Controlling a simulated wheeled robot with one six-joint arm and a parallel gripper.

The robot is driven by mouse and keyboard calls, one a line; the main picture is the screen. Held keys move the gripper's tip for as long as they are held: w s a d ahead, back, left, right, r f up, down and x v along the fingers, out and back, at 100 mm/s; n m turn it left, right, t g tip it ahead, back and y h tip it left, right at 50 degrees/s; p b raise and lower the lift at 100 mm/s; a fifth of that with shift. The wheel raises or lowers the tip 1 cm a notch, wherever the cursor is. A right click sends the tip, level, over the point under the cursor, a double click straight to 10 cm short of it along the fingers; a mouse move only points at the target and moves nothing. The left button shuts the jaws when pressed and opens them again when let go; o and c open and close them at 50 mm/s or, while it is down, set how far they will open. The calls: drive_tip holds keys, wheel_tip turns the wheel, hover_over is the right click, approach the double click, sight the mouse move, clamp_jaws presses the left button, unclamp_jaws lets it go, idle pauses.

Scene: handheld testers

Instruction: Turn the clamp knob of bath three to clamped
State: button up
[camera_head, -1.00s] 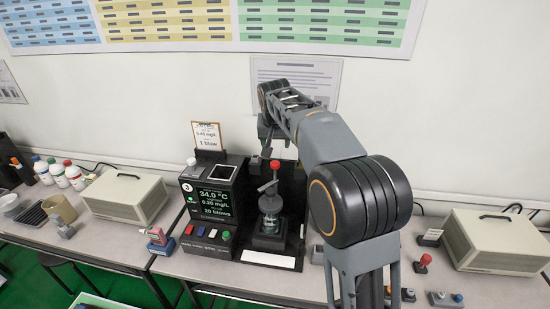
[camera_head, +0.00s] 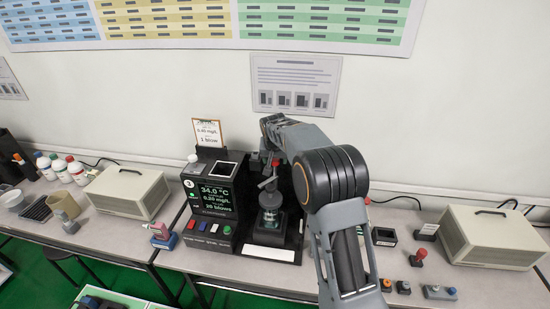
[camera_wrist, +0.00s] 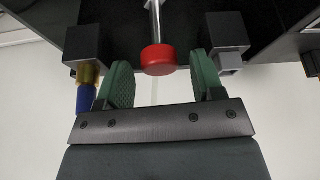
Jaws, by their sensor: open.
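Bath three (camera_head: 213,195) is a black unit marked 3 with a lit display reading 34.0 °C, standing mid-bench. At its right a glass vessel (camera_head: 271,200) stands below a metal stem and cross handle (camera_head: 268,184). A red knob (camera_head: 275,162) shows above it, beside my arm's end. In the wrist view a red knob (camera_wrist: 158,60) on a metal rod lies just beyond and roughly between the green fingertips. My gripper (camera_wrist: 163,80) is open, and I see no contact with the knob. In the head view my arm's end partly hides this area.
In the wrist view, dark blocks with a brass and blue fitting (camera_wrist: 87,85) and a grey fitting (camera_wrist: 228,45) flank the fingers. A beige case (camera_head: 128,192) stands left, another (camera_head: 492,240) right. Coloured buttons (camera_head: 208,228) line the unit's front.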

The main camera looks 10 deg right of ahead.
drive_tip(key=shift+w+f, duration=0.1)
drive_tip(key=shift+f, duration=0.15)
clamp_jaws()
idle(0.5)
